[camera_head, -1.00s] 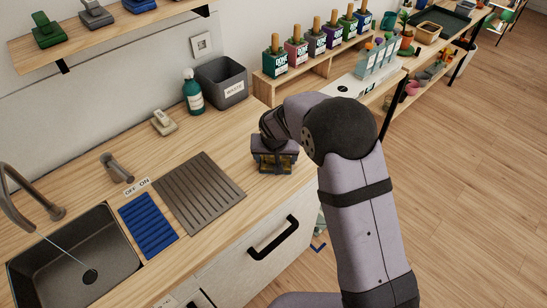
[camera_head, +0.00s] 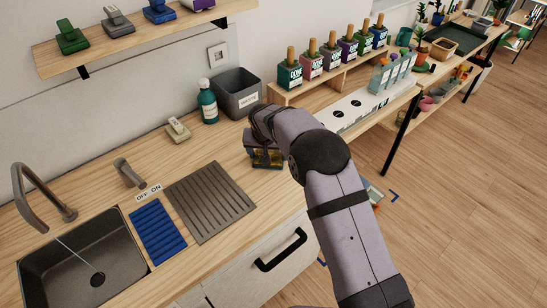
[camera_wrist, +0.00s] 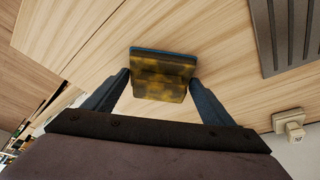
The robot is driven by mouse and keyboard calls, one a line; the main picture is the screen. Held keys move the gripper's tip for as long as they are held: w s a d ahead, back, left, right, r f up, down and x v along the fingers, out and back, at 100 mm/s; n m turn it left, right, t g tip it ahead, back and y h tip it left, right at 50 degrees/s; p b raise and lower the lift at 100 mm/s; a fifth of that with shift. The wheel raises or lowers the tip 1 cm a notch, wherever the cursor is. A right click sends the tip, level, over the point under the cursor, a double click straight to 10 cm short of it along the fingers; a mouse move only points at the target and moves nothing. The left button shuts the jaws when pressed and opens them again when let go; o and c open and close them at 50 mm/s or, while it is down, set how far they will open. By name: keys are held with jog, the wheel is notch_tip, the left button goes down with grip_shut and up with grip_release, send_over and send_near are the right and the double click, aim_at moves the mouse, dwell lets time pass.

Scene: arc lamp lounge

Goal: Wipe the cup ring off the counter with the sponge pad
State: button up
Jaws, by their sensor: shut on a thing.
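My gripper (camera_head: 266,155) is low over the wooden counter (camera_head: 225,150), right of the grey ribbed drain board. It is shut on the sponge pad (camera_head: 269,161). In the wrist view the pad (camera_wrist: 163,78) is mottled yellow and dark with a blue edge, between the two fingers of my gripper (camera_wrist: 158,84). I cannot tell whether the pad touches the counter. No cup ring shows in either current view; the arm and pad hide part of the counter.
The ribbed drain board (camera_head: 209,201), blue ribbed mat (camera_head: 158,231) and sink (camera_head: 60,275) with running water lie to the left. A waste bin (camera_head: 237,93), green bottle (camera_head: 208,103) and small beige block (camera_head: 178,130) stand along the wall. Bare counter lies between.

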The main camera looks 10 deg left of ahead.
jog(key=shift+r+p, duration=2.05)
jog(key=shift+r, duration=2.05)
jog(key=shift+d, duration=0.1)
